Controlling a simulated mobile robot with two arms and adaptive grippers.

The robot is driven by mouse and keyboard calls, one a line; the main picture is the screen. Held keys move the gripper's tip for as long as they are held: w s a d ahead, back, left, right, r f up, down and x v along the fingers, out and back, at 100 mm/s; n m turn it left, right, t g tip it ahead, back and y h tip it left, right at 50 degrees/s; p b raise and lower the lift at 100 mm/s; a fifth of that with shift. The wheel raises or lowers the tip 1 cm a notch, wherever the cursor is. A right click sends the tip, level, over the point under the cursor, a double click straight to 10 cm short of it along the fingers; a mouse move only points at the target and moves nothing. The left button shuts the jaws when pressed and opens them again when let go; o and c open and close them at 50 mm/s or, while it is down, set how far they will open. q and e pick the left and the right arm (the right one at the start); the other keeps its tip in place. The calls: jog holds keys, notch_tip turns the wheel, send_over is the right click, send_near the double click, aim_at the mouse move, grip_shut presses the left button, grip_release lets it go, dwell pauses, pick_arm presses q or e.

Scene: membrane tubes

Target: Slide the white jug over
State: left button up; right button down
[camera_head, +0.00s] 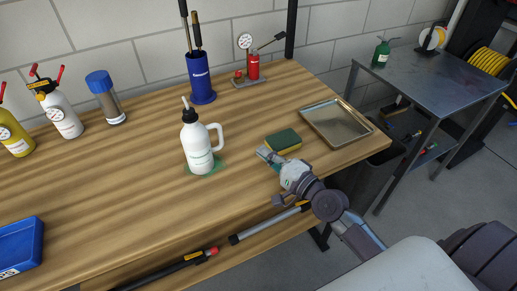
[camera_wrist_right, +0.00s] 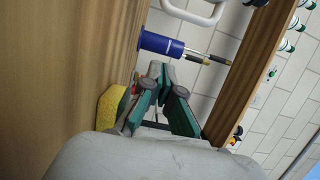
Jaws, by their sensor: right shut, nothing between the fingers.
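The white jug (camera_head: 197,150) stands upright on the wooden bench, with a black cap and a handle on its right side. A green patch (camera_head: 219,167) shows on the bench under it. My right gripper (camera_head: 264,154) is shut and empty, to the right of the jug and apart from it, low over the bench. In the right wrist view the shut fingers (camera_wrist_right: 160,70) point toward the blue holder, and a white handle (camera_wrist_right: 197,14), apparently the jug's, shows at the top. My left gripper is not in view.
A green and yellow sponge (camera_head: 283,141) lies close to my right gripper. A metal tray (camera_head: 308,119) lies farther right. A blue holder (camera_head: 201,83) and a red gauge device (camera_head: 252,68) stand behind. Bench left of the jug is clear up to the bottles.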

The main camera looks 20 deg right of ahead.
jog(key=p+x, duration=0.1)
jog(key=x, duration=0.6)
jog(key=shift+w+a, duration=0.1)
jog(key=shift+w, duration=0.25)
jog(key=a, duration=0.1)
jog(key=a+p, duration=0.1)
jog(key=shift+s+a, duration=0.25)
jog(key=shift+a, duration=0.05)
jog(key=shift+s+a, duration=0.1)
jog(key=shift+a, duration=0.6)
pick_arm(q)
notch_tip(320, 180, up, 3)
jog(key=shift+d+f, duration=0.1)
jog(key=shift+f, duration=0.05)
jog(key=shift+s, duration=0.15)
